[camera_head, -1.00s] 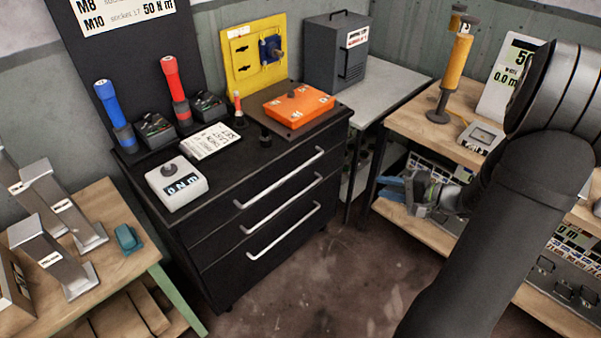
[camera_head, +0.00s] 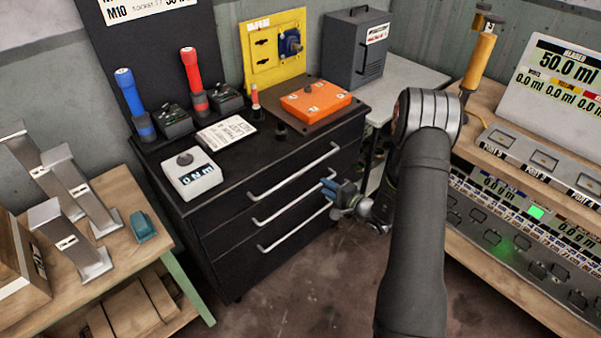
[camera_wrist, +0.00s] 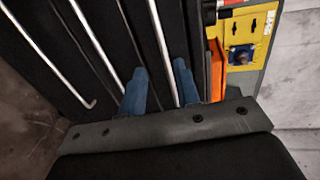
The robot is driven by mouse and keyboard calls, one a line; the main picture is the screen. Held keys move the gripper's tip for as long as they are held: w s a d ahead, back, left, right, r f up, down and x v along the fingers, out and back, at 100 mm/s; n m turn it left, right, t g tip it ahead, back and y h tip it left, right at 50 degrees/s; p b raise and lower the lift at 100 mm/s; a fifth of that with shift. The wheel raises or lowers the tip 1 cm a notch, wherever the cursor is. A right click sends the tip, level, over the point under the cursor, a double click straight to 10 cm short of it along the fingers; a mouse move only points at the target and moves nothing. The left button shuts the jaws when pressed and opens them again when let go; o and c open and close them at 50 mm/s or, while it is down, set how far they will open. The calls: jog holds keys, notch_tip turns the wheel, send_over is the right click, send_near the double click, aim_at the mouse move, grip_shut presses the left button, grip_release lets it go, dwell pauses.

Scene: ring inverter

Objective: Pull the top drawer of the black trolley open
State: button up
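The black trolley (camera_head: 216,252) stands left of centre with its drawers closed. The top drawer (camera_head: 228,207) has a long silver bar handle (camera_head: 292,171). My gripper (camera_head: 329,187) is in front of the trolley's right part, overlapping the right end of the middle handle (camera_head: 285,206) in the head view. In the wrist view, my gripper (camera_wrist: 160,68) has its two blue fingers apart. The top handle (camera_wrist: 163,45) runs between them in the picture, nearer the right finger. I cannot tell the remaining depth to it, and contact is not clear.
A wooden bench (camera_head: 130,215) stands at left. Floor in front of the trolley is clear.

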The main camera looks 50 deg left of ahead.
aim_at(300, 172)
jog(key=a+f, duration=0.1)
jog(key=a, duration=0.8)
jog(key=a+f, duration=0.1)
jog(key=a, duration=0.3)
jog(key=shift+a+f, duration=0.25)
jog(key=shift+f, duration=0.1)
grip_shut()
